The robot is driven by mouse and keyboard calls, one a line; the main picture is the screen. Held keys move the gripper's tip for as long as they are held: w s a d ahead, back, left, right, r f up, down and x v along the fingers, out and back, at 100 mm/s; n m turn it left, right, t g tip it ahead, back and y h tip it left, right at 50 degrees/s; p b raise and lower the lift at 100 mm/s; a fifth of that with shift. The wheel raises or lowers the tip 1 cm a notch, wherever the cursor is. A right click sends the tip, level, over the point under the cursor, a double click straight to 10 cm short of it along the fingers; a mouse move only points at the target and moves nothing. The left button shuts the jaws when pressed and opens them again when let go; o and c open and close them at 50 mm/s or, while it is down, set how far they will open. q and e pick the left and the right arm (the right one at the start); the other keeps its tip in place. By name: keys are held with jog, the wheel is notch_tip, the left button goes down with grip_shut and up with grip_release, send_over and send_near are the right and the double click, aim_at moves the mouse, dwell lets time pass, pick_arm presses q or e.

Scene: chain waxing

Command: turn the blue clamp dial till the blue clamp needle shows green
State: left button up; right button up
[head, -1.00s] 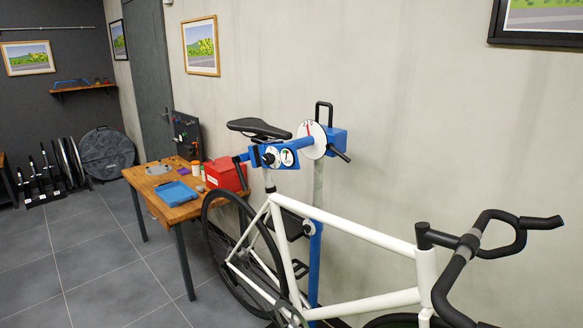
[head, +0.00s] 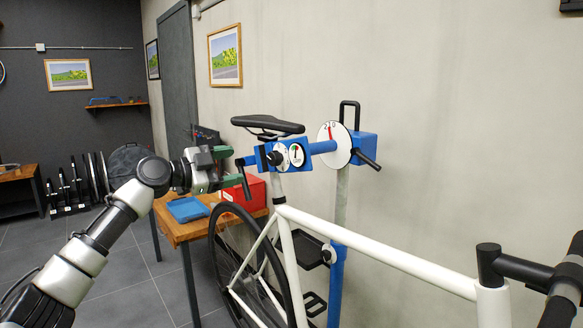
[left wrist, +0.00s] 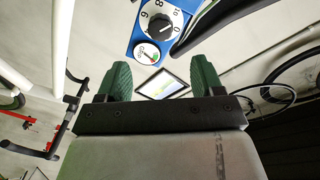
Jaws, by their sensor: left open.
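The blue clamp (head: 262,157) grips the white bike's seat post under the black saddle. Its black dial knob (head: 274,158) sits on a white numbered face, with the round needle gauge (head: 296,155) just right of it. In the left wrist view the dial (left wrist: 159,23) and the gauge (left wrist: 146,53) show near the top; the gauge has small coloured parts, but the needle's exact position is too small to read. My left gripper (head: 233,168) is open and empty, left of the clamp and apart from the dial. Its green fingers (left wrist: 160,78) also show in the left wrist view. My right gripper is out of view.
A white disc with a red pointer (head: 331,136) stands right of the clamp on the blue stand (head: 337,275). The wooden table (head: 183,232) with a blue tray (head: 187,209) and red box (head: 252,195) is behind. The bike frame (head: 380,253) crosses the lower right.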

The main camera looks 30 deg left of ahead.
aim_at(271, 159)
pick_arm(q)
jog(key=p+x, duration=0.2)
jog(key=x, duration=0.2)
jog(key=p+x, duration=0.2)
jog(key=x, duration=0.3)
jog(key=shift+w+d+r+p, duration=0.1)
jog(key=shift+r+p, duration=0.15)
jog(key=shift+p, duration=0.15)
jog(key=shift+w+d+f, duration=0.1)
jog(key=shift+w+d, duration=0.1)
jog(key=shift+w, duration=0.2)
jog(key=c, duration=0.9)
jog(key=shift+f, duration=0.1)
